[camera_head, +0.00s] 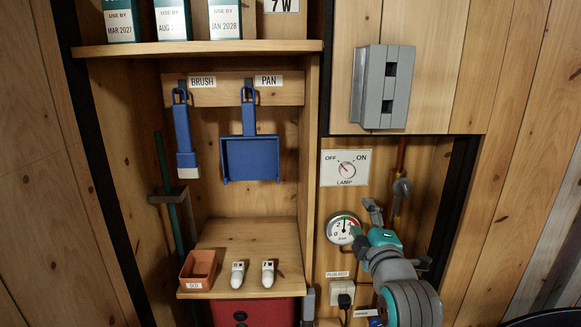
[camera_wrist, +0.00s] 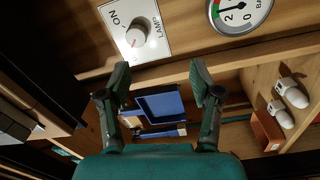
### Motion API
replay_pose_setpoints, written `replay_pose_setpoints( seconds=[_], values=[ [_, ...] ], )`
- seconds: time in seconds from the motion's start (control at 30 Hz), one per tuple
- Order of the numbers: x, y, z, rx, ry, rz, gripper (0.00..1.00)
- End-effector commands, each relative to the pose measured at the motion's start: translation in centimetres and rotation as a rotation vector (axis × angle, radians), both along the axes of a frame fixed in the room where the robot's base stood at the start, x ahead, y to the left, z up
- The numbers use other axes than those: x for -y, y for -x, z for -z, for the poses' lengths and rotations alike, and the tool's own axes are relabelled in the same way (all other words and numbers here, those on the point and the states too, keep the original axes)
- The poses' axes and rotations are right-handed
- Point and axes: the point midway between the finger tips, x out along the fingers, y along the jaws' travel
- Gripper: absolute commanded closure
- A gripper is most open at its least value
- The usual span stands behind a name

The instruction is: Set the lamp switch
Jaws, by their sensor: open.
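The lamp switch is a white plate (camera_head: 333,180) with a small round knob (camera_head: 347,169), marked OFF at left, ON at right and LAMP below. Its red mark seems to point up and left, to the OFF side. In the wrist view the plate is turned, and the pale knob (camera_wrist: 137,33) shows beyond my fingers, with ON in sight and OFF not readable. My gripper (camera_head: 365,221) is below and right of the plate, in front of the wall near the gauge. In the wrist view my gripper (camera_wrist: 160,75) is open and empty, apart from the knob.
A pressure gauge (camera_head: 341,229) is below the plate, beside my gripper. A grey box (camera_head: 369,86) juts out above right. A pipe with a grey valve (camera_head: 401,187) stands at right. A shelf (camera_head: 230,258) at left holds an orange bin (camera_head: 198,271) and two white items; a blue pan (camera_head: 250,158) hangs above.

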Motion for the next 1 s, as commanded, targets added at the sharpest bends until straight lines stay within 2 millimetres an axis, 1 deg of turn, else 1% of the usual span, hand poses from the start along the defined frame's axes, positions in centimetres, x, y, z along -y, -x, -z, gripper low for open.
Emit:
replay_pose_setpoints(
  seconds=[0.03, 0.1, 0.17, 0.2, 0.27, 0.4, 0.57, 0.6, 0.7, 0.8, 0.97, 1.0],
  values=[
    [0.0, 0.7, 2.3, -0.017, -0.028, -0.001, 0.35],
    [0.0, 1.8, 4.9, -0.026, -0.075, -0.001, 0.35],
    [0.0, 2.8, 7.1, -0.036, -0.116, -0.002, 0.35],
    [0.0, 3.5, 8.5, -0.042, -0.142, -0.001, 0.35],
    [-0.1, 4.7, 10.5, -0.051, -0.182, -0.001, 0.35],
    [-0.1, 7.7, 14.9, -0.072, -0.275, 0.002, 0.35],
    [-0.1, 11.6, 19.3, -0.094, -0.379, 0.008, 0.35],
    [-0.1, 12.6, 20.4, -0.100, -0.406, 0.009, 0.35],
    [-0.1, 15.3, 22.8, -0.114, -0.472, 0.014, 0.35],
    [-0.2, 18.2, 24.9, -0.130, -0.538, 0.020, 0.35],
    [-0.2, 23.0, 27.8, -0.151, -0.643, 0.032, 0.35],
    [-0.2, 24.2, 28.4, -0.157, -0.669, 0.035, 0.35]
  ],
)
